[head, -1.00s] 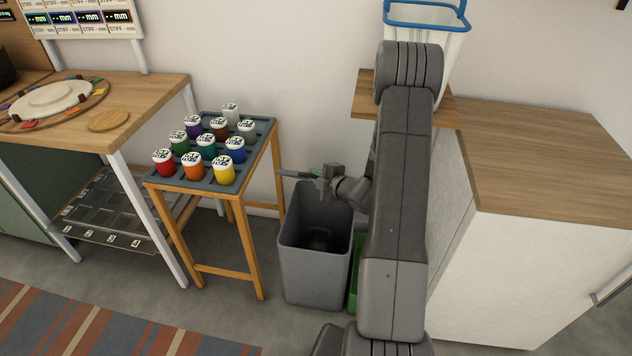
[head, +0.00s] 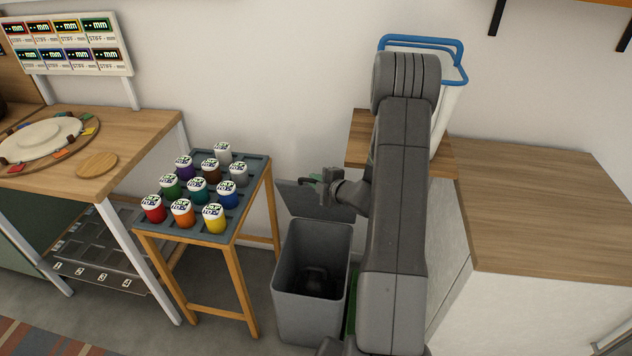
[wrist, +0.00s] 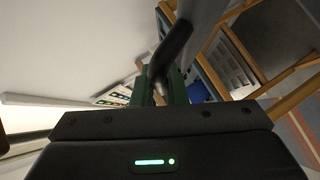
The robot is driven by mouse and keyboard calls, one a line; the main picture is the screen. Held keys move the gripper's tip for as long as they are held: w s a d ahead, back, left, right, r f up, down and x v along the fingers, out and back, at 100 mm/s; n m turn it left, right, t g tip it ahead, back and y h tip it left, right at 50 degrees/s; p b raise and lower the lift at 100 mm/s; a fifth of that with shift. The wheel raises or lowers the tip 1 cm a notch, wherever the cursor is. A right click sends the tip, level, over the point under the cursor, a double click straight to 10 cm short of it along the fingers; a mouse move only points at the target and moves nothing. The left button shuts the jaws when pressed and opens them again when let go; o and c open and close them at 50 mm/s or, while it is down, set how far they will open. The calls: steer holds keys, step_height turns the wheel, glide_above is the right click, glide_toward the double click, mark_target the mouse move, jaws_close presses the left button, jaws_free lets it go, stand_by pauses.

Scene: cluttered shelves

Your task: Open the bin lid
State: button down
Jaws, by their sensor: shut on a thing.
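The grey bin (head: 312,300) stands on the floor with its mouth uncovered and a dark inside. Its grey lid (head: 302,203) is raised and tilted behind the mouth, near the wall. My gripper (head: 318,181) is at the lid's upper part, below the wooden ledge. In the wrist view my green fingers (wrist: 165,90) are shut on a dark elongated piece, seemingly the lid's handle (wrist: 174,48). The exact contact is partly hidden by my gripper body.
A rack of paint jars on a wooden stand (head: 238,255) is close left of the bin. A green bin (head: 351,302) is mostly hidden behind my arm. A white cabinet with a wooden top (head: 540,215) is at the right. A blue-rimmed basket (head: 452,110) sits above on a ledge.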

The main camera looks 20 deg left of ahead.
steer(key=c, duration=1.8)
jaws_free()
steer(key=shift+o, duration=0.2)
steer(key=v, duration=1.3)
steer(key=shift+s+d+b, duration=0.25)
steer(key=shift+d+b, duration=0.05)
steer(key=shift+b, duration=0.05)
steer(key=shift+r, duration=0.1)
steer(key=shift+c, duration=0.2)
